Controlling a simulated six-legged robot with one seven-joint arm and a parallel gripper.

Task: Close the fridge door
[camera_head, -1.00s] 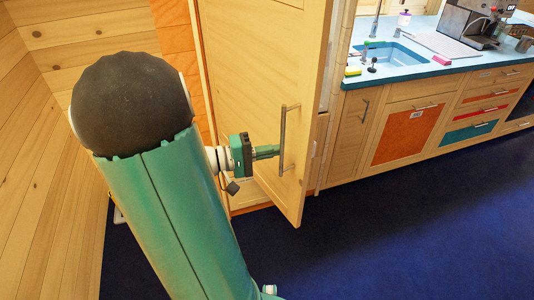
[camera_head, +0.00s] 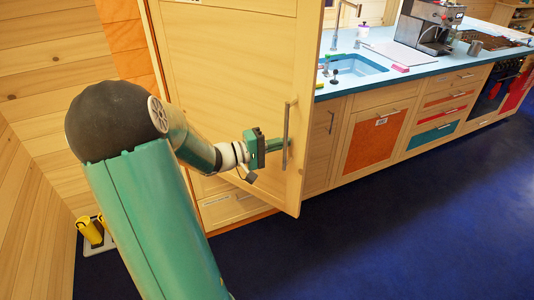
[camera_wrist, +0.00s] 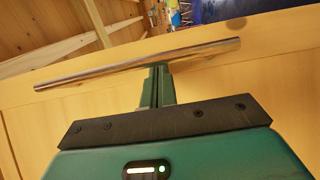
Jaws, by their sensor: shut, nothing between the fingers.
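The fridge door (camera_head: 230,90) is a tall pale wooden panel. It stands ajar, its right edge swung out from the cabinet and its bottom corner jutting over the floor. A vertical metal bar handle (camera_head: 286,135) is near its right edge; in the wrist view the bar handle (camera_wrist: 140,66) runs across the panel. My gripper (camera_head: 283,144) is shut and empty, its fingertips at the handle. In the wrist view my gripper (camera_wrist: 157,72) has its fingers together and reaching the bar; I cannot tell whether they touch it. The fridge interior is hidden behind the door.
A drawer front (camera_head: 230,207) shows below the door. A blue counter (camera_head: 400,75) with a sink (camera_head: 355,65) and lower cabinets (camera_head: 375,135) runs to the right. A wooden wall (camera_head: 40,90) and yellow items (camera_head: 90,232) are at left. The dark blue floor (camera_head: 400,240) is clear.

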